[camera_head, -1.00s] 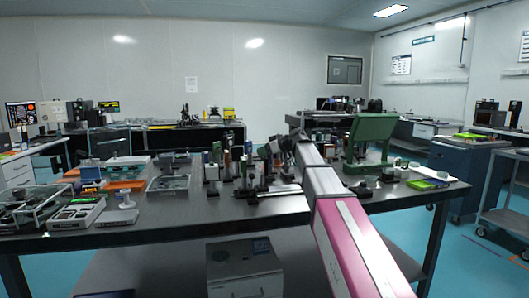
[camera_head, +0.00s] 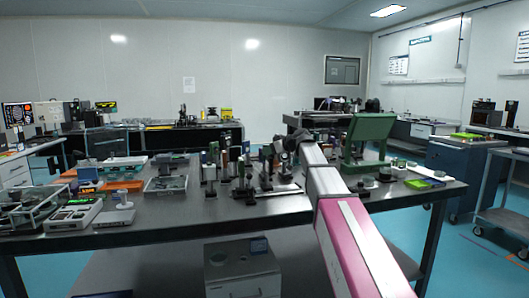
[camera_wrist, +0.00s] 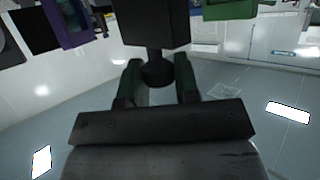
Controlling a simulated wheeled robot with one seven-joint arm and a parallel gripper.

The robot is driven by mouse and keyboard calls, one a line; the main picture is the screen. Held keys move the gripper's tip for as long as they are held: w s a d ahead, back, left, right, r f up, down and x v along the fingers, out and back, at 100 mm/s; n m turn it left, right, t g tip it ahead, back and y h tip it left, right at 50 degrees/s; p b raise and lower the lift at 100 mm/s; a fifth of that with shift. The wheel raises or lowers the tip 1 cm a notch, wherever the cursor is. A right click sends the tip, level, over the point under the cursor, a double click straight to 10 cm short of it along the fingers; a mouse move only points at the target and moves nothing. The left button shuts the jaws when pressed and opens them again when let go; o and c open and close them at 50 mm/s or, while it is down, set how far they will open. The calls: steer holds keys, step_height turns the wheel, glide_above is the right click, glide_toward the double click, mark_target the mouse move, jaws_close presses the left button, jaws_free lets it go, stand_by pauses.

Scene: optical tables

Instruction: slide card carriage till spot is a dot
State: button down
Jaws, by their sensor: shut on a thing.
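In the wrist view, my gripper (camera_wrist: 157,76) has its two fingers on either side of a dark round knob (camera_wrist: 158,70) under a black block (camera_wrist: 153,22). It is shut on this knob, which I take to be part of the card carriage. In the head view, my wrist hides most of the grip, among the dark posts and mounts on the middle of the table. A pale rail or strip (camera_head: 284,190) lies on the tabletop below my wrist. The card's face and the light spot cannot be made out in either view.
Several upright optical posts (camera_head: 210,174) stand close to the left of my wrist. A green stand (camera_head: 366,140) is to the right, beside small round parts. Trays and instruments fill the left of the dark table (camera_head: 180,212). Its front strip is mostly bare.

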steer(key=shift+a, duration=0.1)
steer(key=c, duration=0.9)
jaws_free()
steer(key=shift+c, duration=0.2)
steer(key=v, duration=1.1)
